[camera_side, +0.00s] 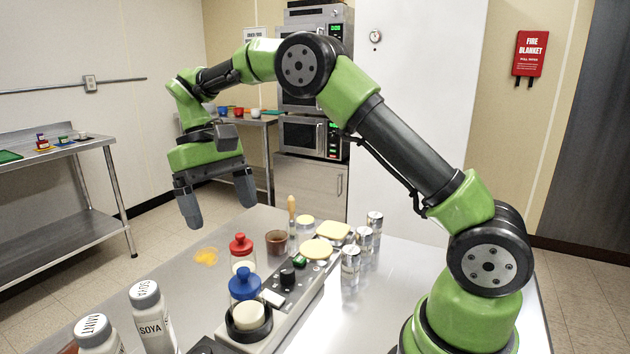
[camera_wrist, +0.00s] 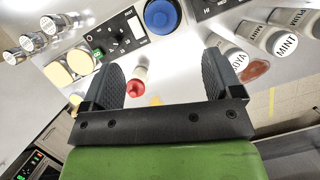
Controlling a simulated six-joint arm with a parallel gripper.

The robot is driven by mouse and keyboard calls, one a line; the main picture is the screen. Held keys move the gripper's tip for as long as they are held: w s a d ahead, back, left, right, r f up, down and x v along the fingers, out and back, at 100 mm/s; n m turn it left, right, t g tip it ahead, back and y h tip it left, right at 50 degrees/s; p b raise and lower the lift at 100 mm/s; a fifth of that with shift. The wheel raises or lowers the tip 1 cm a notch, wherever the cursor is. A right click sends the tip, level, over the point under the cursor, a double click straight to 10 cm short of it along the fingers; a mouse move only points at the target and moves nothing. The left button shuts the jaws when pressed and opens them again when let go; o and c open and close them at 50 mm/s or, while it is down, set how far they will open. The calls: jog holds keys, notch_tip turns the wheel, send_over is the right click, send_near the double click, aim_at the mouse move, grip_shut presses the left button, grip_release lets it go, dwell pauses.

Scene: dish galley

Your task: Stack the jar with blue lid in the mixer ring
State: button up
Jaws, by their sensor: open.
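The jar with the blue lid (camera_side: 245,284) stands upright in the side view, just behind a dark ring (camera_side: 235,330) at the near end of a grey control unit. The ring surrounds a cream-coloured disc. In the wrist view the blue lid (camera_wrist: 161,15) shows from above at the top edge. The ring is not clearly visible there. My gripper (camera_side: 217,200) is open and empty, high above the table, to the upper left of the jar. Its two fingers also show in the wrist view (camera_wrist: 163,65), with a red-lidded jar (camera_wrist: 137,87) between them.
Close behind the blue-lidded jar stands the red-lidded jar (camera_side: 241,246). Bottles marked SOYA (camera_side: 152,318) and MINT (camera_side: 98,336) stand front left. A brown cup (camera_side: 276,243), cream-topped items (camera_side: 316,249) and several cans (camera_side: 350,262) stand behind and right. An orange patch (camera_side: 206,257) lies left.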

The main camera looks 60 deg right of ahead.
jog(key=s+r+t, duration=0.5)
jog(key=s+r, duration=0.5)
jog(key=s+a+f+m+t+y, duration=0.1)
jog(key=s+t, duration=0.5)
jog(key=s, duration=0.4)
jog(key=shift+a+f, duration=0.2)
jog(key=shift+f, duration=0.1)
jog(key=shift+s, duration=0.1)
dwell(0.8)
